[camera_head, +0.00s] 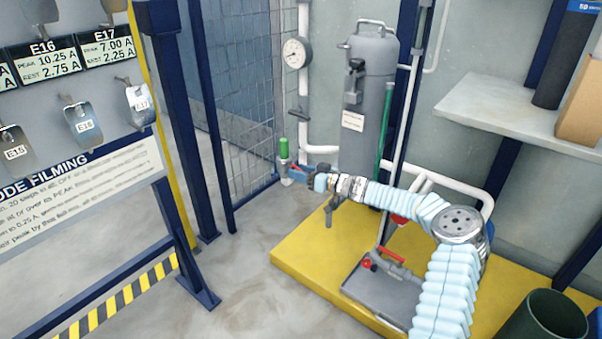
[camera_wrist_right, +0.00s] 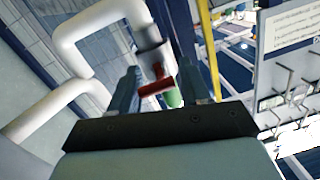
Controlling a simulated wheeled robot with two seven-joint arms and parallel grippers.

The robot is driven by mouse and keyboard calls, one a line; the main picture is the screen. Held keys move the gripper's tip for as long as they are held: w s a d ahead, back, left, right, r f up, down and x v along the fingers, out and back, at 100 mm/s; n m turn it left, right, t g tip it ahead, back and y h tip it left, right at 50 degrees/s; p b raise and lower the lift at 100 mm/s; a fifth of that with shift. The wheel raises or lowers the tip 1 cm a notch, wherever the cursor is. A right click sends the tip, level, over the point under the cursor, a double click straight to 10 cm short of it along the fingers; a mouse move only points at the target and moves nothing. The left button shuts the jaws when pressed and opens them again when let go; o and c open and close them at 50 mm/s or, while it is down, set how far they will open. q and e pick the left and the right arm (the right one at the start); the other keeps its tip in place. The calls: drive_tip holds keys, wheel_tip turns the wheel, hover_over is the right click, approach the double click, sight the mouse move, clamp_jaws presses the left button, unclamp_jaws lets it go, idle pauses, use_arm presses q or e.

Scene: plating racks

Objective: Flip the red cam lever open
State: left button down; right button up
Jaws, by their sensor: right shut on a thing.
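The red cam lever (camera_wrist_right: 157,80) sits on a white pipe fitting with a green part (camera_wrist_right: 173,98) beside it. In the head view the red lever (camera_head: 296,166) shows small beside the white fitting, below a green cylinder (camera_head: 283,149). My right gripper (camera_head: 294,174) reaches in from the right at the fitting. In the wrist view the two blue-grey fingers of the gripper (camera_wrist_right: 158,76) stand on either side of the lever, shut on it. The lever's exact angle is hard to tell in the head view. My left gripper is in neither view.
A grey tank (camera_head: 367,110) stands behind my right arm on a yellow platform (camera_head: 315,275). A pressure gauge (camera_head: 297,53) and white pipes are above the fitting. A rack panel (camera_head: 85,185) is at left. A dark green bin (camera_head: 545,320) stands lower right.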

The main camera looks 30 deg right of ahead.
drive_tip(key=shift+a+r+g+p, duration=0.25)
drive_tip(key=shift+r+g+p, duration=0.25)
drive_tip(key=shift+g, duration=0.2)
drive_tip(key=r+g+h+p, duration=0.1)
drive_tip(key=g+p, duration=0.1)
drive_tip(key=p, duration=0.1)
drive_tip(key=r+g+h+p, duration=0.1)
drive_tip(key=g+p, duration=0.1)
drive_tip(key=p, duration=0.2)
drive_tip(key=shift+w+a+g+h, duration=0.1)
drive_tip(key=shift+w+g+h, duration=0.1)
drive_tip(key=shift+g+h, duration=0.15)
drive_tip(key=shift+w+g+h+p, duration=0.1)
drive_tip(key=shift+g+h+p, duration=0.15)
drive_tip(key=shift+g+p, duration=0.6)
drive_tip(key=shift+a, duration=0.1)
drive_tip(key=o, duration=0.9)
drive_tip(key=shift+w, duration=0.1)
drive_tip(key=shift+c, duration=0.2)
